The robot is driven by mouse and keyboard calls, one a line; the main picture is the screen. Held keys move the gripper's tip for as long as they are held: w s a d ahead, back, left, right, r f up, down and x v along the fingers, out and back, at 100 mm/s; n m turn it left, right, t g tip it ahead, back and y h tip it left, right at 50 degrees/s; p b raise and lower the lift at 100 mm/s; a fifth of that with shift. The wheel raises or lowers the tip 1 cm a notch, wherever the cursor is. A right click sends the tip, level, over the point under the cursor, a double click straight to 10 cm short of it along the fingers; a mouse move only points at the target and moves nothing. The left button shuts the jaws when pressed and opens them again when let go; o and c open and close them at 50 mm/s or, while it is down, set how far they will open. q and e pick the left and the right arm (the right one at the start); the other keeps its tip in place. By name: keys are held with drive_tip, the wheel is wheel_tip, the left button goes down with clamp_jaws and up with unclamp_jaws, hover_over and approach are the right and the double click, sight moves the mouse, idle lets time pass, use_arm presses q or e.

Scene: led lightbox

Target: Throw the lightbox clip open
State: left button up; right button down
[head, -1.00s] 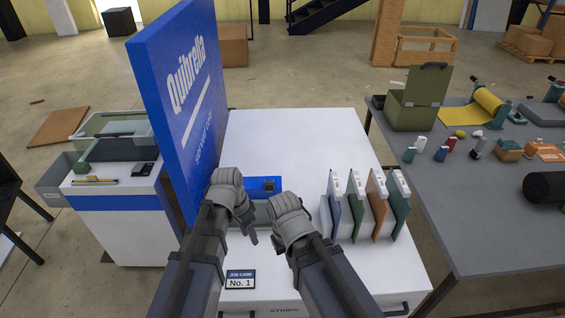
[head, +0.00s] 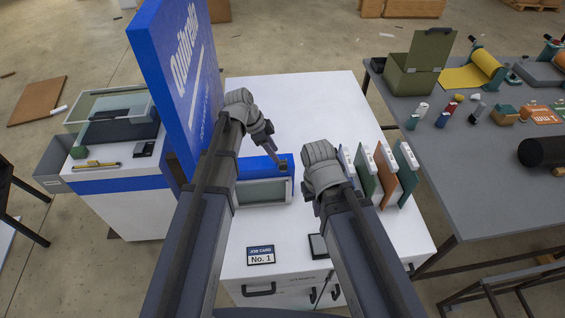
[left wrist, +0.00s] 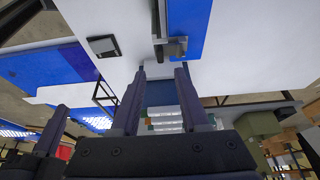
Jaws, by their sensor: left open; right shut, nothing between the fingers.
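The lightbox (head: 262,192) is a low case with a blue top and a pale, glassy front panel on the white bench. Its small dark clip (head: 283,167) sits at the right end of the blue top. The clip also shows as a grey block in the left wrist view (left wrist: 174,48), just beyond the fingertips. My left gripper (head: 273,153) reaches down to the clip from above; its fingers (left wrist: 160,72) are apart with nothing between them. My right gripper (head: 320,195) is shut and empty, right of the lightbox; its fingertips are mostly hidden behind the hand.
A tall blue sign panel (head: 180,75) stands left of the lightbox. Several coloured panels in a rack (head: 388,172) stand close to the right gripper. A job card (head: 261,255) and a dark-framed pad (head: 318,246) lie at the front. The bench's back (head: 300,100) is clear.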

sight(283, 165)
use_arm(q)
drive_tip(key=b+x, duration=0.6)
drive_tip(key=x, duration=0.1)
drive_tip(key=shift+a+f, duration=0.1)
drive_tip(key=shift+f, duration=0.15)
clamp_jaws()
idle(0.4)
